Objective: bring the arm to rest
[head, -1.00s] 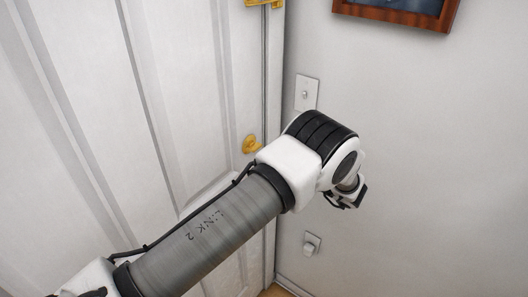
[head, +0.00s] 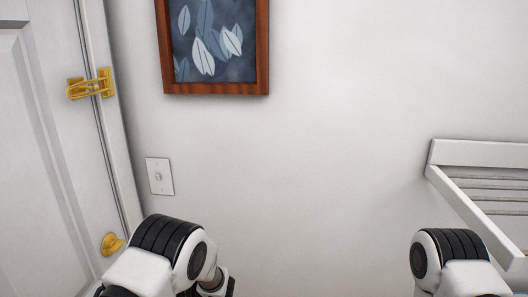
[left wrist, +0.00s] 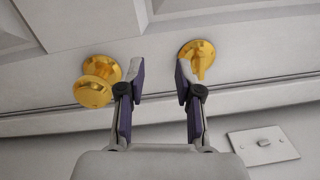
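My left arm (head: 170,255) comes in at the lower left of the head view, bent, with its gripper mostly below the picture edge. In the left wrist view my left gripper (left wrist: 160,82) is open, with nothing between its two fingers. Behind the fingers are the brass door knob (left wrist: 97,85) at left and the brass thumb-turn lock (left wrist: 197,58) at right. Both seem apart from the fingers. My right arm (head: 450,258) shows at the lower right of the head view; its gripper is out of the picture.
A white panelled door (head: 35,150) with a brass latch (head: 90,84) is at the left. A light switch (head: 159,176) and a framed leaf picture (head: 216,88) are on the wall. A white slatted rack (head: 480,205) juts out at the right. The wall between is bare.

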